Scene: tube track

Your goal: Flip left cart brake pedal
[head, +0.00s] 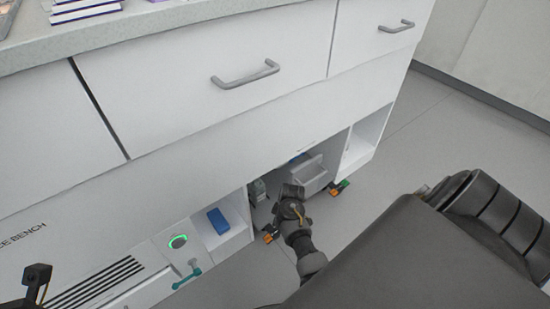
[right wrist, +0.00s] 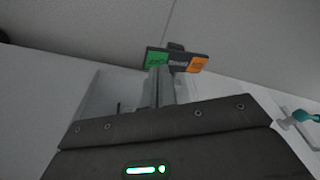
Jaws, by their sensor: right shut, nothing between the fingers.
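The left brake pedal (head: 270,233), with an orange and a green pad, sits low at the left front corner of the cart (head: 306,174) under the bench. A green and orange pedal (right wrist: 178,60), seemingly this one, also shows in the right wrist view. My right gripper (right wrist: 160,76) is shut and empty, its tips close to the pedal's green side; I cannot tell whether they touch. In the head view my right arm's dark wrist (head: 290,205) is beside the left pedal and the fingertips are hard to make out. A dark part of my left gripper (head: 37,276) shows at the lower left edge.
The right brake pedal (head: 339,187) is at the cart's other corner. The bench front (head: 200,130) overhangs the cart bay. A blue box (head: 218,221) stands in the cubby left of it, and a teal handle (head: 187,278) sticks out further left. Open floor (head: 425,125) lies to the right.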

